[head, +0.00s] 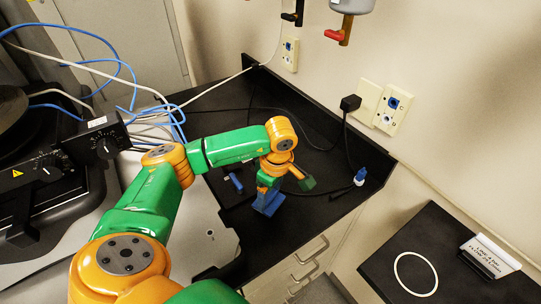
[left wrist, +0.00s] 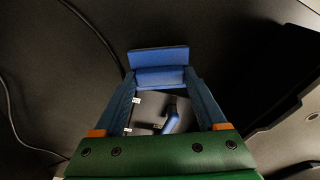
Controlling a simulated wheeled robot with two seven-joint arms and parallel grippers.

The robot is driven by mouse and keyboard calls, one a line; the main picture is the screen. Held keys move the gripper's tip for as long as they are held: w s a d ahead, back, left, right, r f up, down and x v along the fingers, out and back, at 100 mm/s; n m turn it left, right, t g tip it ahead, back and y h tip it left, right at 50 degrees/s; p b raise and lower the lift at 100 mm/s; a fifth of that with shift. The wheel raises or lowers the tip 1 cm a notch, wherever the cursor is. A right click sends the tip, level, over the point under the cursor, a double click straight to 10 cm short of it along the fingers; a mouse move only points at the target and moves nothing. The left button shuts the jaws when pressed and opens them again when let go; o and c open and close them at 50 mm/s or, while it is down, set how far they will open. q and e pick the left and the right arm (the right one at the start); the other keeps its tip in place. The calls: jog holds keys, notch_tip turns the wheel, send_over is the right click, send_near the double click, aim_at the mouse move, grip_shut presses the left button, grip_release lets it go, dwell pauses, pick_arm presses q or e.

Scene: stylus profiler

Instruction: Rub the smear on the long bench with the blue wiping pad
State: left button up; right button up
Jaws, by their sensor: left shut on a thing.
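My left gripper (head: 268,193) is shut on the blue wiping pad (head: 267,204) and holds it over the black bench (head: 225,110), near its front edge. In the left wrist view the pad (left wrist: 158,58) spans the tips of the two fingers of the gripper (left wrist: 160,80). I cannot tell whether the pad touches the bench top. I cannot make out a smear on the bench in either view; the arm and gripper hide part of the surface. My right gripper is not in view.
A small blue item (head: 235,183) lies left of the gripper. A blue-and-white item (head: 360,177) stands at the bench's right end. Black cables cross the bench. At lower right, a separate dark surface (head: 395,250) bears a white ring (head: 415,273) and a sign (head: 490,256).

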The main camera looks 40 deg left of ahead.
pick_arm(q)
jog(key=shift+r+p, duration=0.3)
jog(key=shift+r, duration=0.6)
jog(key=shift+w+d+r+p, duration=0.1)
jog(key=shift+w+r+p, duration=0.1)
jog(key=shift+r+p, duration=0.3)
jog(key=shift+w+r+p, duration=0.2)
jog(key=shift+r+p, duration=0.1)
jog(key=shift+r, duration=0.25)
jog(key=shift+s+r+p, duration=0.2)
jog(key=shift+r+p, duration=0.85)
jog(key=shift+r, duration=0.45)
jog(key=shift+w+f, duration=0.1)
